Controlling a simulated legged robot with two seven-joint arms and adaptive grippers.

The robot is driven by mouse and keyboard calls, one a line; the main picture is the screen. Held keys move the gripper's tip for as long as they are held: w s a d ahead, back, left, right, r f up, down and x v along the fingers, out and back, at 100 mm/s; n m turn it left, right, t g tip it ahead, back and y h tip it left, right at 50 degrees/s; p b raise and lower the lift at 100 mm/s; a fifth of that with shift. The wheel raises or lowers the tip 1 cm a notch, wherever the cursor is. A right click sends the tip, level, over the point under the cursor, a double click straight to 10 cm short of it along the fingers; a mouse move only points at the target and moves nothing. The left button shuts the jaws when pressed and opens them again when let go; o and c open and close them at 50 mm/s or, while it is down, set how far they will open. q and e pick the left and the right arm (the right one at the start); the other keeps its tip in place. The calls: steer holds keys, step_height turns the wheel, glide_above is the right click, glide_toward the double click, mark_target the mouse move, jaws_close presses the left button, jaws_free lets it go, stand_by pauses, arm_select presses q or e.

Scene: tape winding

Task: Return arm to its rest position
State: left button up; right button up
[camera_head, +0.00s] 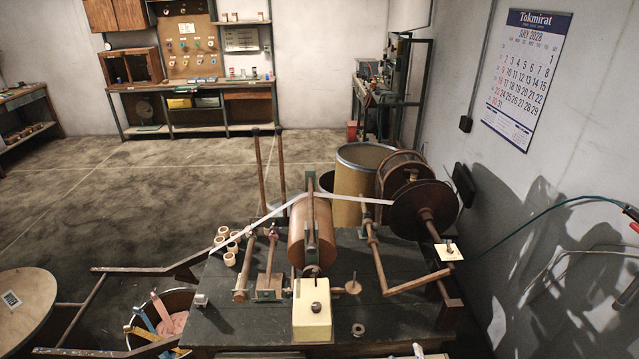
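A tape winding machine stands on a dark workbench (225,310). A pale strip of tape (267,217) runs from the lower left, up over the brown roller (318,235), and on to the large dark disc (424,208) at the right. A bent wooden crank (375,255) sits in front of the disc. A cream block (312,311) stands at the bench front. I cannot make out either of my grippers.
Several small wooden rings (228,258) lie on the bench's left. A tan drum (355,205) stands behind the machine. A round wooden table top (22,312) and a bin with coloured strips (165,325) are at lower left. Open floor (110,190) lies beyond. A wall calendar (527,75) hangs right.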

steer(key=s+f+m+g, duration=0.3)
steer(key=s+f+g, duration=0.5)
steer(key=s, duration=0.4)
steer(key=s+f+m+g, duration=0.4)
steer(key=s+f+g, duration=0.2)
steer(key=s+f, duration=0.5)
step_height(320, 180, down, 26)
steer(key=s, duration=0.2)
steer(key=s+d+f+n+g, duration=0.1)
steer(key=s+d+f, duration=0.1)
steer(key=s+f, duration=1.3)
steer(key=shift+s+d+f+g+y, duration=0.2)
steer(key=shift+s+d+g+y, duration=0.15)
steer(key=shift+s, duration=0.5)
steer(key=shift+a, duration=0.15)
